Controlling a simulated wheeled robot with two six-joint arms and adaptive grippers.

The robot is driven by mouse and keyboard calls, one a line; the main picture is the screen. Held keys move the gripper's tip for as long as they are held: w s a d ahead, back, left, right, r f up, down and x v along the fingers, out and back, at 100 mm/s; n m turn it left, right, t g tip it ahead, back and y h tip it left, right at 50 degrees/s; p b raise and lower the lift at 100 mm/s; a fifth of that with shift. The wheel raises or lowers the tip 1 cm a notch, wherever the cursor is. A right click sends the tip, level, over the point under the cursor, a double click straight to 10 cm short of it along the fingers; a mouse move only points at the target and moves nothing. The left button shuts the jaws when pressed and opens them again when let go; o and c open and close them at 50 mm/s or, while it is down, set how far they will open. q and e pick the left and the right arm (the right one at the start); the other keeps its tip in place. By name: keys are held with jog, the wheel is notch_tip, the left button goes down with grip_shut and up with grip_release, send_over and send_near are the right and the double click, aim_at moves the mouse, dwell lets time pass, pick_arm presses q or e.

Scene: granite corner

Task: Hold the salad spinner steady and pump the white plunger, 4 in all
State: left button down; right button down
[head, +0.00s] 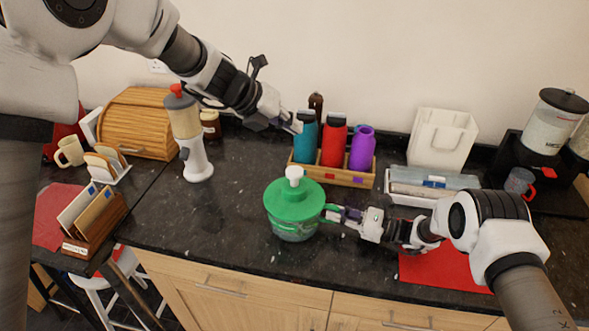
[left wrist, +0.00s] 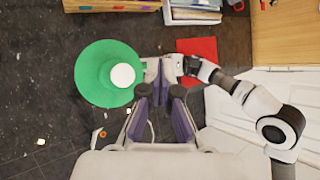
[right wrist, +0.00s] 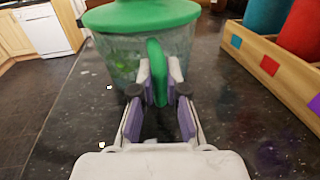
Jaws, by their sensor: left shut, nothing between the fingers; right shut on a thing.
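The salad spinner has a green lid (head: 291,200) and a clear bowl (head: 293,230) with green bits inside; it stands upright on the dark counter. Its white plunger (head: 294,174) sticks up from the lid's centre and shows from above in the left wrist view (left wrist: 122,75). My right gripper (head: 332,213) is shut on the spinner's green handle (right wrist: 156,72), at the bowl's right side. My left gripper (head: 293,126) is shut and empty, raised above and behind the spinner, apart from the plunger. Its fingertips (left wrist: 162,76) show right of the plunger in the left wrist view.
A wooden caddy (head: 330,173) with teal, red and purple bottles stands behind the spinner. A white dispenser (head: 197,160) is to the left. A grey-white tray (head: 410,199) and a red mat (head: 440,268) lie to the right. Counter left of the spinner is clear.

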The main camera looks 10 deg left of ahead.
aim_at(292, 171)
pick_arm(q)
jog(key=shift+f, duration=4.3)
jog(key=shift+f, duration=0.1)
jog(key=shift+f, duration=0.3)
jog(key=shift+s+f, duration=0.1)
jog(key=shift+f, duration=1.5)
jog(key=shift+r, duration=2)
jog(key=shift+r, duration=2.55)
